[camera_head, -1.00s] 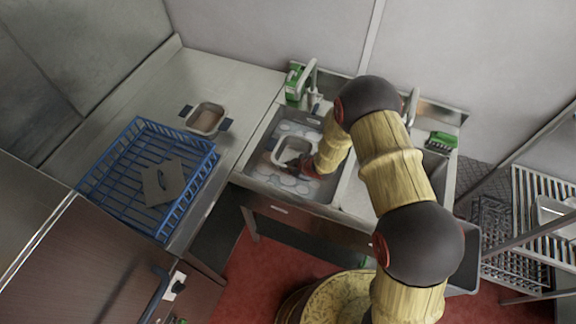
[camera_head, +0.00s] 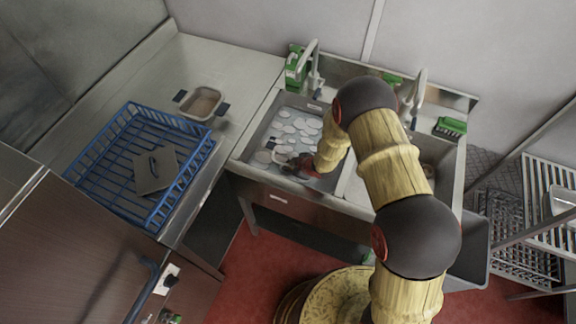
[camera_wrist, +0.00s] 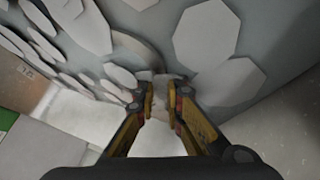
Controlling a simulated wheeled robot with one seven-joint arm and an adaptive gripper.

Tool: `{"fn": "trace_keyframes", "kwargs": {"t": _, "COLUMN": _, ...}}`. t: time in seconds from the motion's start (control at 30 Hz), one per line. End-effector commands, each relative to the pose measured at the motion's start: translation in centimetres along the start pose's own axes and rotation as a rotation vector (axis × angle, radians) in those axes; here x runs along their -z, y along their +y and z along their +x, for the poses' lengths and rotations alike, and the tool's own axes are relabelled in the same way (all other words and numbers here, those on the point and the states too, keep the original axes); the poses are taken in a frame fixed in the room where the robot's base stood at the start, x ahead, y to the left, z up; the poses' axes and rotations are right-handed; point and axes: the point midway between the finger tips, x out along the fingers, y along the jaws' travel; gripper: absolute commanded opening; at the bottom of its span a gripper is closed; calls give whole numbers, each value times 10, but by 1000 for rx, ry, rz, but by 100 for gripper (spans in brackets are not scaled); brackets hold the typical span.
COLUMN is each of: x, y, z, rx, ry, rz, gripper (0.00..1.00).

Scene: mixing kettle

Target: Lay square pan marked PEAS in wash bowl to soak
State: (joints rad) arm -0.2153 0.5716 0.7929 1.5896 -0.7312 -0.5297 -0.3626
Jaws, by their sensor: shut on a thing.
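The wash bowl is the left sink basin (camera_head: 240,156), filled with grey water and pale foam patches. My gripper (camera_head: 291,165) is down in it near the front, shut on the square pan (camera_head: 281,157). Only a small pale part of the pan's rim shows among the foam; the rest is under the water or hidden. In the wrist view, my fingertips (camera_wrist: 160,102) are close together at a thin pale edge, with foam around. No PEAS marking is readable.
A similar pan (camera_head: 201,102) with dark handles and brownish contents stands on the left counter. A blue wire rack (camera_head: 190,180) holds a grey lid (camera_head: 156,169). Taps (camera_head: 309,66) stand behind the basins. A green brush (camera_head: 450,127) lies at the right.

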Motion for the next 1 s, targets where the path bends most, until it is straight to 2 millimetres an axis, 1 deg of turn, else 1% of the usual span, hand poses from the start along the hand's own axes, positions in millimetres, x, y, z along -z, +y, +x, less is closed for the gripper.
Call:
{"fn": "trace_keyframes", "kwargs": {"t": 0.3, "x": 0, "y": 0, "z": 1, "rx": -1, "ry": 1, "rz": -1, "gripper": 0}}
{"fn": "trace_keyframes", "kwargs": {"t": 0.93, "x": -9, "y": -5, "z": 14, "rx": -1, "ry": 1, "rz": -1, "gripper": 0}}
{"fn": "trace_keyframes", "kwargs": {"t": 0.97, "x": -9, "y": -5, "z": 14, "rx": -1, "ry": 1, "rz": -1, "gripper": 12}}
{"fn": "trace_keyframes", "kwargs": {"t": 1.0, "x": -8, "y": -5, "z": 13, "rx": -1, "ry": 1, "rz": -1, "gripper": 14}}
